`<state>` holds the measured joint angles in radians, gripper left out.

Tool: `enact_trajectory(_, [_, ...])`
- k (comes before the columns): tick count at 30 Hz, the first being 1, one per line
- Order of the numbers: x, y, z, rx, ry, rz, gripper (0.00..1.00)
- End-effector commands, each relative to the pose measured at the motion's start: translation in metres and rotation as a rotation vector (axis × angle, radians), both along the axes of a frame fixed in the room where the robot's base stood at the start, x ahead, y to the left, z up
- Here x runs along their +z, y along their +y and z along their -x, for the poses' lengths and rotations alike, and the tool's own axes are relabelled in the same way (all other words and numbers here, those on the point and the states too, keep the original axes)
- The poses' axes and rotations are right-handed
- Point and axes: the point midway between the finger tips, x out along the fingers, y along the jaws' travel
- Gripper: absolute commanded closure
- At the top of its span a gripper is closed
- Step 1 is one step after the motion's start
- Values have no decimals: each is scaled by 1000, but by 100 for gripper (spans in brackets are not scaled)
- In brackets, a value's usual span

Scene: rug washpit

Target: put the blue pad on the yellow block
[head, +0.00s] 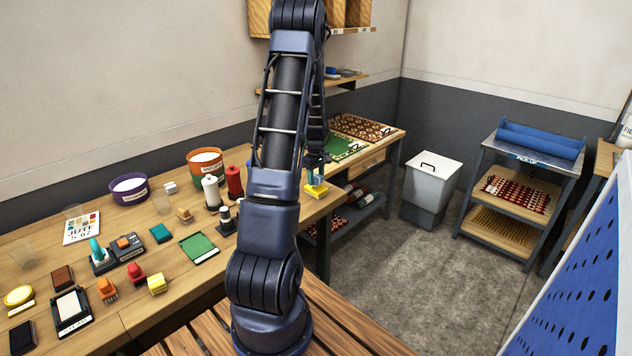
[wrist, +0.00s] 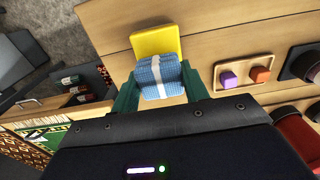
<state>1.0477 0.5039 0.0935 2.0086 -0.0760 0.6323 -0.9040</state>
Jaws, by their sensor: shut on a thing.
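The blue pad (wrist: 150,72), light blue with a white band across it, is between the green fingers of my gripper (wrist: 160,84) in the wrist view. My gripper is shut on it. The yellow block (wrist: 155,40) lies on the wooden bench, partly covered by the pad in this view. In the head view the yellow block (head: 316,191) is near the bench's front edge, just right of my arm, with my gripper (head: 315,172) over it. The pad overlaps the block in the wrist view; I cannot tell whether they touch.
A wooden holder (wrist: 245,76) with a purple and an orange piece sits right of the block. A red spool (head: 234,181) and a white spool (head: 211,192) stand left of my arm. A green board (head: 345,148) lies farther back. Bottles (head: 355,192) lie on a lower shelf.

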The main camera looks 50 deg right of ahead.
Motion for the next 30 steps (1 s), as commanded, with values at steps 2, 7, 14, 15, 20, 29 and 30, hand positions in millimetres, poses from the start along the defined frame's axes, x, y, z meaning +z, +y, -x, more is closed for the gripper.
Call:
enact_trajectory(2, [-12,0,0,0,1,-1,77])
enact_trajectory(7, [-17,0,0,1,0,1,77])
enact_trajectory(14, [-19,0,0,1,0,0,77])
enact_trajectory(15, [-20,0,0,1,0,0,77])
enact_trajectory(20, [-20,0,0,1,0,0,34])
enact_trajectory(29, [-17,0,0,1,0,1,34])
enact_trajectory(30, [-15,0,0,1,0,1,34])
